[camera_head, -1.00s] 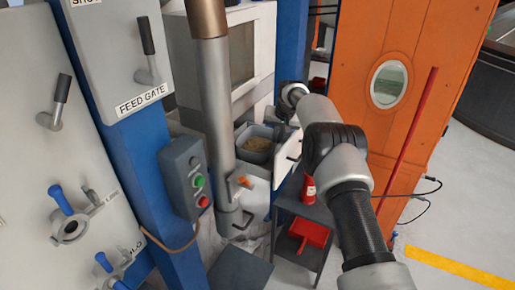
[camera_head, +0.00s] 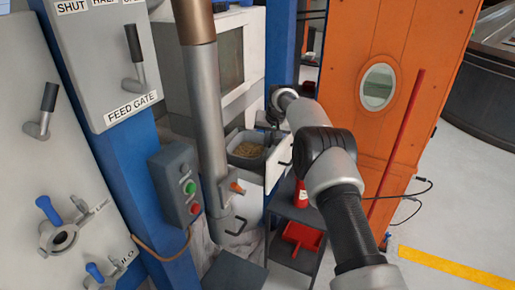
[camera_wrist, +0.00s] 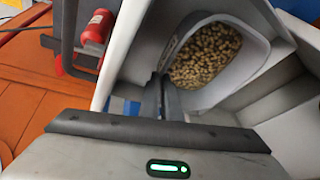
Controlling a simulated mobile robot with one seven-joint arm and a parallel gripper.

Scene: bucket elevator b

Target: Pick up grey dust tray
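The grey dust tray (camera_head: 236,157) sits in an opened compartment of the pale machine and holds brown pellets. In the wrist view the tray (camera_wrist: 252,65) fills the upper middle, with the pellets heaped inside. My gripper (camera_head: 272,131) points down at the tray's right side. In the wrist view my gripper's dark fingers (camera_wrist: 161,88) are close together at the tray's near left rim. Whether they pinch the rim is unclear, as their tips are partly hidden.
A white door with a handle (camera_head: 279,158) stands open right of the tray. A dark shelf below holds a red bottle (camera_head: 300,200) and a red dustpan (camera_head: 301,236). A vertical grey pipe (camera_head: 209,115) stands left of the tray. An orange cabinet (camera_head: 350,60) is at right.

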